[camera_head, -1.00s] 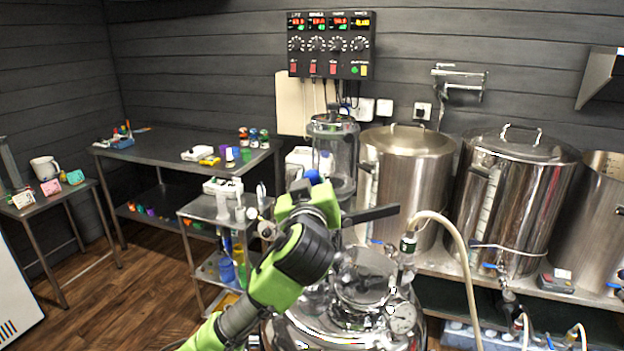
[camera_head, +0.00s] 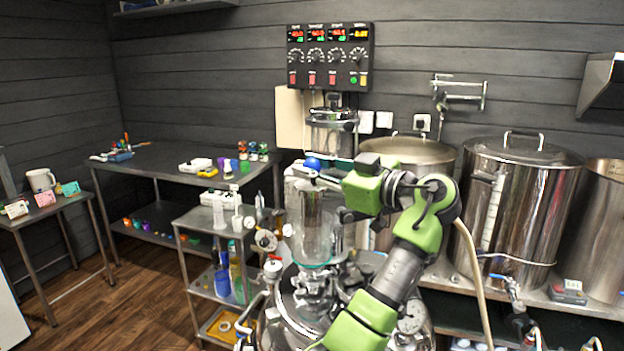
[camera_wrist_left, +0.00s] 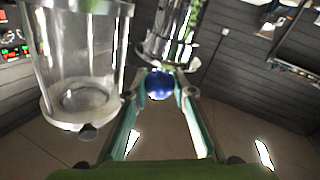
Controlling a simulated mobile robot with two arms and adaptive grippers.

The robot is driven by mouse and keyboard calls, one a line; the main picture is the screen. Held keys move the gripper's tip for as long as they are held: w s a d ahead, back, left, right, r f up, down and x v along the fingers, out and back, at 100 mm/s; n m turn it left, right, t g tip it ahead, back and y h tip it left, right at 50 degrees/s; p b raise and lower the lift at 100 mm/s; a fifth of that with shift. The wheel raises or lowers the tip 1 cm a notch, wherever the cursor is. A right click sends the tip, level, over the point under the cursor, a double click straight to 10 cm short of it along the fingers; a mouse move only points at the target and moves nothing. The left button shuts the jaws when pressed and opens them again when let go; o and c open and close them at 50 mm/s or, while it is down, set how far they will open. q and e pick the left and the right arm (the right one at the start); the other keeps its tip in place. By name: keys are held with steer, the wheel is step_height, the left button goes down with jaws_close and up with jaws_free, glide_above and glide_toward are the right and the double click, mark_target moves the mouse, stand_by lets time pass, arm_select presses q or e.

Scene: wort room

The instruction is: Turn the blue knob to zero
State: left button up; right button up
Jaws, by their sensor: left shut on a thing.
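The blue knob (camera_head: 312,163) is a small round ball beside the upper part of a glass and steel vessel, left of my left gripper (camera_head: 326,175). My left arm comes up from the bottom right of centre in the head view, and the gripper points left at the knob. In the left wrist view the blue knob (camera_wrist_left: 158,84) sits between the tips of the two long fingers (camera_wrist_left: 160,92), which are shut on it. Any zero mark or scale for the knob cannot be made out. My right gripper is not in view.
A clear glass cylinder (camera_head: 313,228) stands just below the knob; a glass vessel (camera_wrist_left: 82,60) is close to the fingers in the wrist view. A control panel (camera_head: 330,57) hangs on the wall. Large steel kettles (camera_head: 515,200) stand at the right. A small cart (camera_head: 212,225) is at the left.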

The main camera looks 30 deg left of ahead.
arm_select(q)
steer(key=n+g, duration=0.2)
steer(key=g, duration=0.1)
steer(key=shift+r, duration=0.25)
steer(key=shift+n+g+p, duration=0.45)
steer(key=shift+n+g, duration=0.45)
steer(key=shift+g, duration=0.7)
steer(key=shift+n+g+h, duration=0.3)
steer(key=shift+n+g, duration=0.1)
steer(key=shift+g, duration=0.2)
steer(key=o, duration=1)
steer(key=shift+o, duration=0.6)
steer(key=shift+a+f, duration=0.1)
step_height(320, 180, up, 10)
steer(key=shift+f, duration=0.1)
